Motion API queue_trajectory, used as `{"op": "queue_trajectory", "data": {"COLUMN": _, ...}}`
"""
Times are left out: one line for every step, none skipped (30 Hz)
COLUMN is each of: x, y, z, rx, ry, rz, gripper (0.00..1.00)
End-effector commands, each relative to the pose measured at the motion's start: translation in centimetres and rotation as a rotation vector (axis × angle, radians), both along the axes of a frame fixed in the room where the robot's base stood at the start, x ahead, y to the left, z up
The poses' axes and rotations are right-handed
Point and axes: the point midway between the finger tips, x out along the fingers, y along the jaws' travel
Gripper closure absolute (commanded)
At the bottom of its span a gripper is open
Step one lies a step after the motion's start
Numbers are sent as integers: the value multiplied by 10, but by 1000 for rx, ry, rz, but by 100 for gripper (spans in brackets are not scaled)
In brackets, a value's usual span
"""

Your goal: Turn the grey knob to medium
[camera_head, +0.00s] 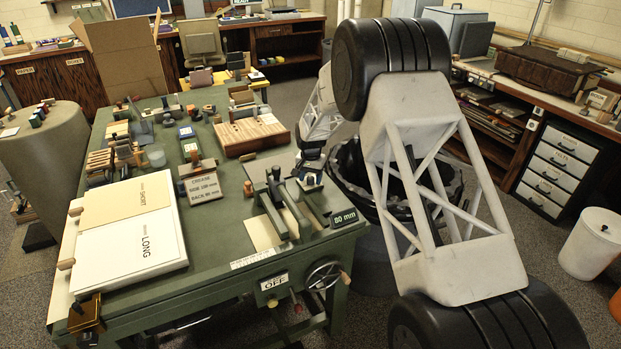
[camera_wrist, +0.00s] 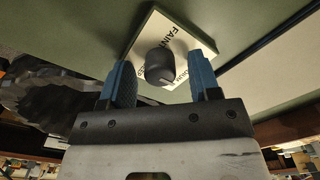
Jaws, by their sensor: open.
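The dark grey knob (camera_wrist: 160,66) stands out from a white plate (camera_wrist: 165,25) in the wrist view. My gripper (camera_wrist: 161,75) is open, with one blue finger on each side of the knob. Gaps show between the fingers and the knob. The knob cannot be made out in the head view, where my arm covers part of the scene.
In the head view, the green workbench (camera_head: 215,268) holds blocks, tools and a white board (camera_head: 140,225). A drawer cabinet (camera_head: 560,165) and a white bin (camera_head: 590,245) stand at the right.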

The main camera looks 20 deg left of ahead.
Motion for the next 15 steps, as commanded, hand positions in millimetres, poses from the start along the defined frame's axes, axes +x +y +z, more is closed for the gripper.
{"op": "queue_trajectory", "data": {"x": 0, "y": 0, "z": 2, "rx": 0, "ry": -1, "rz": 0, "gripper": 43}}
{"op": "queue_trajectory", "data": {"x": 0, "y": 0, "z": 3, "rx": 0, "ry": -1, "rz": 0, "gripper": 43}}
{"op": "queue_trajectory", "data": {"x": 0, "y": 0, "z": 5, "rx": 1, "ry": -1, "rz": 0, "gripper": 43}}
{"op": "queue_trajectory", "data": {"x": 0, "y": 0, "z": 7, "rx": 1, "ry": -1, "rz": 0, "gripper": 43}}
{"op": "queue_trajectory", "data": {"x": 0, "y": 0, "z": 10, "rx": 1, "ry": -1, "rz": 0, "gripper": 43}}
{"op": "queue_trajectory", "data": {"x": 0, "y": 0, "z": 13, "rx": 1, "ry": -2, "rz": 0, "gripper": 43}}
{"op": "queue_trajectory", "data": {"x": 0, "y": 0, "z": 16, "rx": 1, "ry": -2, "rz": 0, "gripper": 43}}
{"op": "queue_trajectory", "data": {"x": 0, "y": 0, "z": 19, "rx": 1, "ry": -2, "rz": 0, "gripper": 43}}
{"op": "queue_trajectory", "data": {"x": 0, "y": 0, "z": 23, "rx": 1, "ry": -2, "rz": 0, "gripper": 43}}
{"op": "queue_trajectory", "data": {"x": 0, "y": 0, "z": 27, "rx": 1, "ry": -2, "rz": 0, "gripper": 43}}
{"op": "queue_trajectory", "data": {"x": 0, "y": 0, "z": 31, "rx": 1, "ry": -2, "rz": 0, "gripper": 43}}
{"op": "queue_trajectory", "data": {"x": 0, "y": 0, "z": 36, "rx": 1, "ry": -1, "rz": 0, "gripper": 43}}
{"op": "queue_trajectory", "data": {"x": 0, "y": 0, "z": 40, "rx": 1, "ry": -1, "rz": 0, "gripper": 43}}
{"op": "queue_trajectory", "data": {"x": 0, "y": 0, "z": 44, "rx": 1, "ry": -1, "rz": 0, "gripper": 43}}
{"op": "queue_trajectory", "data": {"x": 0, "y": 0, "z": 50, "rx": 1, "ry": -2, "rz": 0, "gripper": 43}}
